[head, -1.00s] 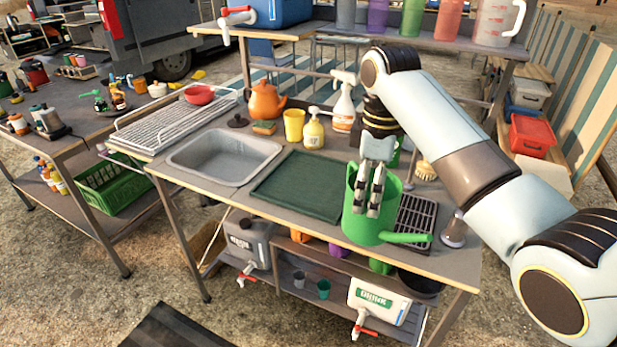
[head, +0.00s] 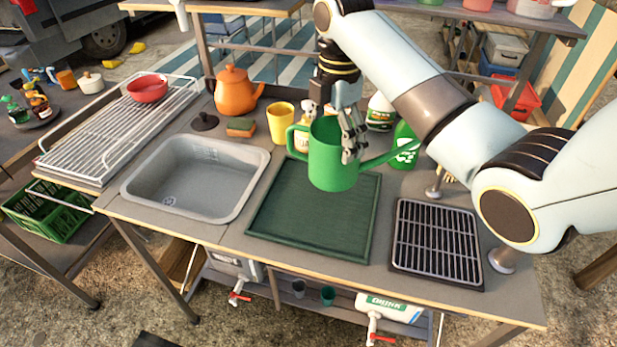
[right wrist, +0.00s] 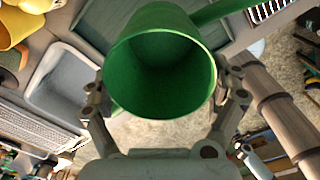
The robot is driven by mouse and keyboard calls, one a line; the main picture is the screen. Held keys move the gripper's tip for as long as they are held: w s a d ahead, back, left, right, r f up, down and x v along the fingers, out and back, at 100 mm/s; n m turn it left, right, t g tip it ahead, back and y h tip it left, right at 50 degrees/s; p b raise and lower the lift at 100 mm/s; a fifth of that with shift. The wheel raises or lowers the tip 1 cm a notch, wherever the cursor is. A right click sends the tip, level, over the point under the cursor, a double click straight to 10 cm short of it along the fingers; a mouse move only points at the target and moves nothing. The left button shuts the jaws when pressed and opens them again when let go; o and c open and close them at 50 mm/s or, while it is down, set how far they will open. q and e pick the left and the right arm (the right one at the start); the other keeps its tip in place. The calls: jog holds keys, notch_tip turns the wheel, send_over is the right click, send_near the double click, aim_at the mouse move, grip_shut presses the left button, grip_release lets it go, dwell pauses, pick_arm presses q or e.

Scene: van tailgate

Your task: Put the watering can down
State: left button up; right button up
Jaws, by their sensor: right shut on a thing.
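The green watering can (head: 330,165) hangs upright in my right gripper (head: 350,138), its spout pointing right and its handle left. In the head view it overlaps the back part of the dark green mat (head: 312,220); it seems to be held above the mat, though the gap is hard to judge. The right wrist view looks down into the can's open top (right wrist: 165,75), with a finger on each side of its body. The right gripper is shut on the can. My left gripper is not in view.
A grey sink (head: 195,178) lies left of the mat and a black grate (head: 437,243) right of it. Behind stand an orange teapot (head: 236,92), a yellow cup (head: 281,122), a sponge (head: 240,127) and bottles. The mat's front part is bare.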

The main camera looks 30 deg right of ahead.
aim_at(333, 173)
jog(key=f, duration=0.3)
jog(key=s+f, duration=0.1)
jog(key=f, duration=0.1)
notch_tip(333, 173, down, 3)
jog(key=shift+w+r+p, duration=0.1)
jog(key=shift+w+p, duration=0.05)
jog(key=shift+p, duration=0.15)
jog(key=shift+f, duration=0.55)
jog(key=o, duration=1.2)
jog(key=shift+c, duration=0.2)
jog(key=shift+o, duration=0.4)
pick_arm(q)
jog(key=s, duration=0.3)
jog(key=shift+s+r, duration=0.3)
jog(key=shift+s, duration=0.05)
